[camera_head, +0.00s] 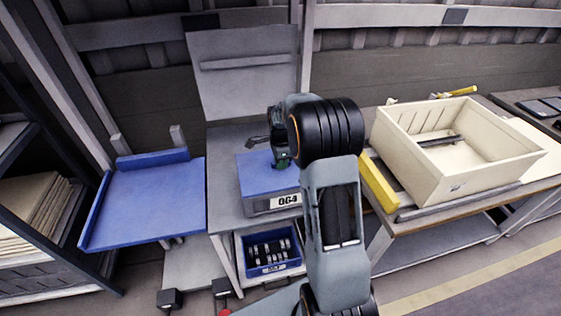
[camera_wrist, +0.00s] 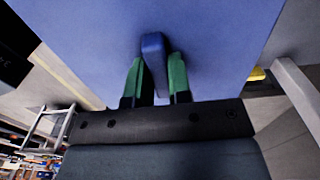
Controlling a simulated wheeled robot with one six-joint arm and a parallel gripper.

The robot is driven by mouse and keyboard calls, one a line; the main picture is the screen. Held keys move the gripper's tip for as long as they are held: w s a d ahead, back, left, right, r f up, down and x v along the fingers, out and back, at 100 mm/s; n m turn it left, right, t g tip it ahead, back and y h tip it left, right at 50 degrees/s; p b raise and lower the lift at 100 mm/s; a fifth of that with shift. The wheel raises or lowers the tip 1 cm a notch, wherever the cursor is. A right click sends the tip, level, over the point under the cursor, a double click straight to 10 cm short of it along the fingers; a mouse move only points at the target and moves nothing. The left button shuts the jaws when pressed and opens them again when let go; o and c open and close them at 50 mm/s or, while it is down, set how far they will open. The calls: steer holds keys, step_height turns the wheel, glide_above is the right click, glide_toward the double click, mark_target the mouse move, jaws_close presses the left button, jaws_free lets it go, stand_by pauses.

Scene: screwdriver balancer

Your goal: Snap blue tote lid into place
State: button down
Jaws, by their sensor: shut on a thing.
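The blue lid (camera_head: 256,174) lies over the top of the tote (camera_head: 262,204), which stands on a grey bench and carries a white label reading 064. I cannot tell whether the lid is seated all round. My gripper (camera_head: 283,160) is above the lid's far right part, partly hidden by my arm. In the wrist view the lid (camera_wrist: 215,40) fills the upper middle. The green fingertips of my gripper (camera_wrist: 157,75) are shut on a blue upright handle (camera_wrist: 154,52) on the lid.
A blue tray-like shelf (camera_head: 150,200) is at left. A blue bin (camera_head: 268,268) with several metal parts sits below the bench. A cream crate (camera_head: 500,165) and a yellow bar (camera_head: 379,183) are on the right table. A grey upright panel (camera_head: 245,85) stands behind the tote.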

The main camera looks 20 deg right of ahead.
steer(key=c, duration=1)
jaws_free()
step_height(320, 180, up, 14)
steer(key=shift+f+b, duration=0.1)
steer(key=shift+b, duration=0.2)
